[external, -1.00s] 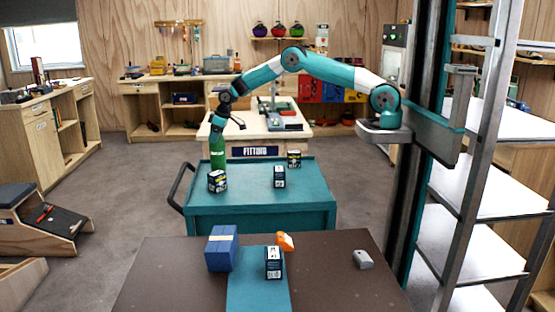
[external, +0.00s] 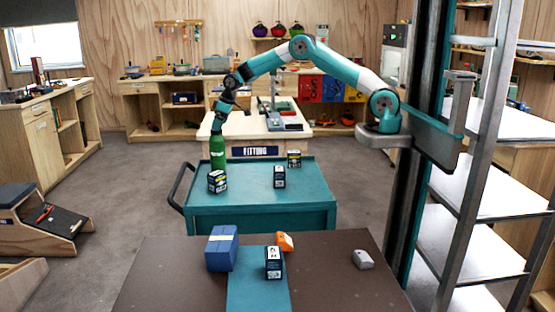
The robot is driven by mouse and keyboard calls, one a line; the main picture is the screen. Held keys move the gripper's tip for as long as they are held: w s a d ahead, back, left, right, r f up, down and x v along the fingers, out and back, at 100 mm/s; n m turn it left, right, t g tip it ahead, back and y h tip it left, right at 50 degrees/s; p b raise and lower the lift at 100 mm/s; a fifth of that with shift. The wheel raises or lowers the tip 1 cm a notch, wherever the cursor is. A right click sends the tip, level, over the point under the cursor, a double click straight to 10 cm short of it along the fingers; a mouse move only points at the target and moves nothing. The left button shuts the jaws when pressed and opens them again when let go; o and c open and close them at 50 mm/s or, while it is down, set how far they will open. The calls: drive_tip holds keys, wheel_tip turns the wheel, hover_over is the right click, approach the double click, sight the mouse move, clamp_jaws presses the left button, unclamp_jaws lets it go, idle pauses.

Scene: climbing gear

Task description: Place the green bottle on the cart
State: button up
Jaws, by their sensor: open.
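The green bottle (external: 218,155) stands upright on the teal cart (external: 262,212), near its back left corner. My gripper (external: 217,133) points down at the bottle's top from above. It is open. Its fingers are small in this view, and I cannot tell whether they still touch the bottle's neck.
On the cart, a dark box (external: 217,181) is close in front of the bottle, with a white-and-dark box (external: 279,177) and another box (external: 294,159) to the right. A brown table (external: 330,285) in front holds a blue box (external: 222,248). The cart's front is clear.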

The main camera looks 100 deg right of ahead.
drive_tip(key=b+v, duration=0.1)
drive_tip(key=v, duration=0.5)
drive_tip(key=s+a+r+n+y, duration=0.1)
drive_tip(key=s+a+r+n, duration=0.15)
drive_tip(key=s+a, duration=0.5)
drive_tip(key=s+a+r+n+g+y, duration=0.1)
drive_tip(key=s+a+r, duration=0.25)
drive_tip(key=a, duration=0.75)
drive_tip(key=s+a+r+n+y, duration=0.1)
drive_tip(key=s+a+r+n, duration=0.15)
drive_tip(key=s+a, duration=0.5)
drive_tip(key=s+a+n+g, duration=0.1)
drive_tip(key=s+a, duration=0.2)
drive_tip(key=s, duration=0.4)
drive_tip(key=s+a+f+n+g+y, duration=0.1)
drive_tip(key=s+a, duration=0.3)
drive_tip(key=s, duration=0.4)
drive_tip(key=s+a+g, duration=0.1)
drive_tip(key=s+a, duration=0.2)
drive_tip(key=s, duration=0.4)
drive_tip(key=shift+s+a+f+n+y, duration=0.2)
drive_tip(key=shift+s+a+n+y, duration=0.05)
drive_tip(key=shift+s+n+y, duration=0.15)
